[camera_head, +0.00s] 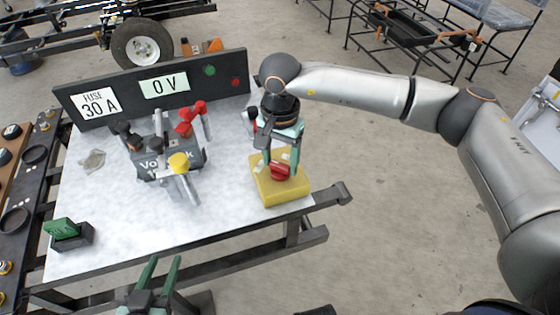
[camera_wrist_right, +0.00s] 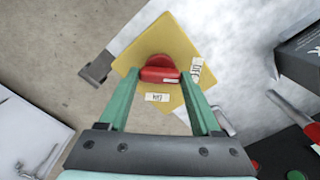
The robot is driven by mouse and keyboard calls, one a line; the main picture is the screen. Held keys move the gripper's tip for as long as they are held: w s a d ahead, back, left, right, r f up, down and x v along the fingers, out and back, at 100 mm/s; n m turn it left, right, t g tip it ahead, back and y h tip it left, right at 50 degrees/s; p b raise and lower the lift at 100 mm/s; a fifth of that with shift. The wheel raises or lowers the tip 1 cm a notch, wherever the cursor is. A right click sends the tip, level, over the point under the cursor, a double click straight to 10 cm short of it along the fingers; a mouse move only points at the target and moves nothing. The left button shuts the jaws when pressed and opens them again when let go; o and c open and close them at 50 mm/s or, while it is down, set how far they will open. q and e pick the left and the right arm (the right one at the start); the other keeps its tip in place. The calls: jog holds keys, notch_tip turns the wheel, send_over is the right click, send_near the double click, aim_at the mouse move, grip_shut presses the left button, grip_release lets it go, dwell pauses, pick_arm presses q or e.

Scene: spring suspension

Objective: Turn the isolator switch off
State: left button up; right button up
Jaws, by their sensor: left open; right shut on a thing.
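The isolator switch is a yellow box (camera_head: 265,188) with a red rotary handle (camera_head: 280,172), at the front right of the table. In the right wrist view the yellow box (camera_wrist_right: 165,42) shows two small white labels, too small to read surely, and the red handle (camera_wrist_right: 160,72) lies crosswise between the fingers. My right gripper (camera_head: 281,166) reaches down from above, its green fingers shut on the handle; it also shows in the right wrist view (camera_wrist_right: 160,78). My left gripper (camera_head: 162,264) is open and empty, in front of the table's near edge.
A dark panel (camera_head: 130,92) reading "FUSE 30 A" and "0 V" stands along the back. A grey device (camera_head: 150,160) with red, black and yellow parts sits mid-table. A green block in a dark holder (camera_head: 72,238) is at the front left. The table's front middle is clear.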

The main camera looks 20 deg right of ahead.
pick_arm(q)
jog(key=shift+w+r, duration=0.15)
jog(key=shift+r, duration=0.3)
jog(key=shift+f, duration=0.15)
pick_arm(e)
jog(key=o, duration=1.4)
